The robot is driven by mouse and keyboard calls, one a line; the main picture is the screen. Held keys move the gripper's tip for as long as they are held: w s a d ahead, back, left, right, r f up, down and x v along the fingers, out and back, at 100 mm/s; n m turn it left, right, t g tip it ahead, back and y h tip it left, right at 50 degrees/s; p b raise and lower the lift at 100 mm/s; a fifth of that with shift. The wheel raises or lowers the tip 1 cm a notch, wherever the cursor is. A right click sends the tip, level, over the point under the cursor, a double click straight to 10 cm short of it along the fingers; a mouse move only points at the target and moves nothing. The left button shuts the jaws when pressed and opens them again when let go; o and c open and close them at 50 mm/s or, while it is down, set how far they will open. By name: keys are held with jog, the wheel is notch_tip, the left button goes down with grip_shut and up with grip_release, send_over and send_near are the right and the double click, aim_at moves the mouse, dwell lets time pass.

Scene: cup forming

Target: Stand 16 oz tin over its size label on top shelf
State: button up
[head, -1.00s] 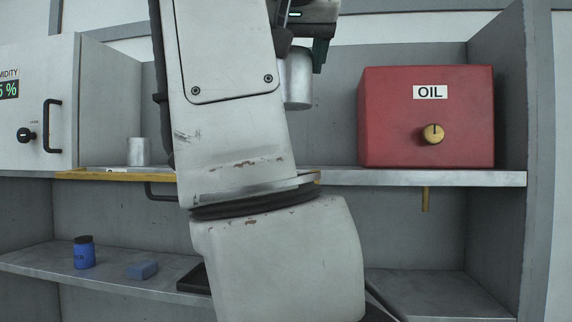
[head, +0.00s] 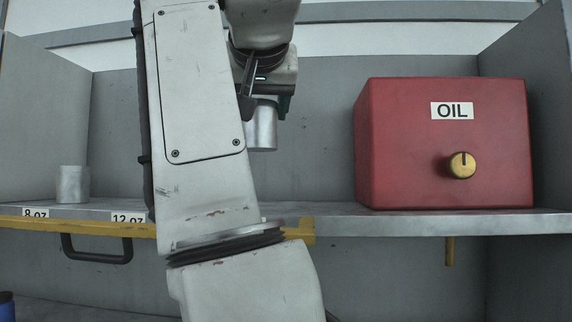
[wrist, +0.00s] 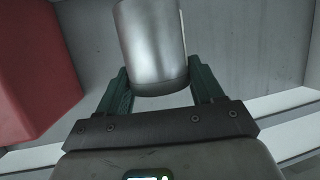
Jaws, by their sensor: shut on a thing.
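My gripper (head: 268,98) is shut on a silver metal tin (head: 262,128) and holds it upright in the air above the top shelf (head: 345,222), left of the red box. In the wrist view the tin (wrist: 152,45) sits between the two green fingers (wrist: 160,90). A smaller tin (head: 73,184) stands on the shelf at the left, behind the 8 oz label (head: 36,213). The 12 oz label (head: 128,218) is on the shelf edge to its right. My arm hides the shelf edge further right, and no 16 oz label shows.
A red OIL box (head: 440,150) with a brass knob stands on the shelf at the right; it also shows in the wrist view (wrist: 35,75). A yellow rail (head: 85,227) with a black handle (head: 97,248) runs along the shelf front. Shelf space beside the box is clear.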

jog(key=shift+w+a+f, duration=0.2)
jog(key=shift+w+f, duration=0.7)
jog(key=shift+f, duration=0.65)
jog(key=shift+w+a+f, duration=0.25)
jog(key=shift+w+f, duration=0.6)
jog(key=shift+f, duration=0.7)
jog(key=shift+w+a+f, duration=0.2)
jog(key=shift+w+f, duration=0.7)
jog(key=shift+f, duration=0.65)
jog(key=shift+f, duration=0.15)
jog(key=o, duration=1.2)
jog(key=shift+r, duration=0.25)
jog(key=shift+s+b, duration=0.3)
jog(key=shift+b, duration=0.15)
jog(key=b+v, duration=0.4)
jog(key=v, duration=0.7)
jog(key=shift+s+d, duration=0.1)
jog(key=shift+s, duration=0.05)
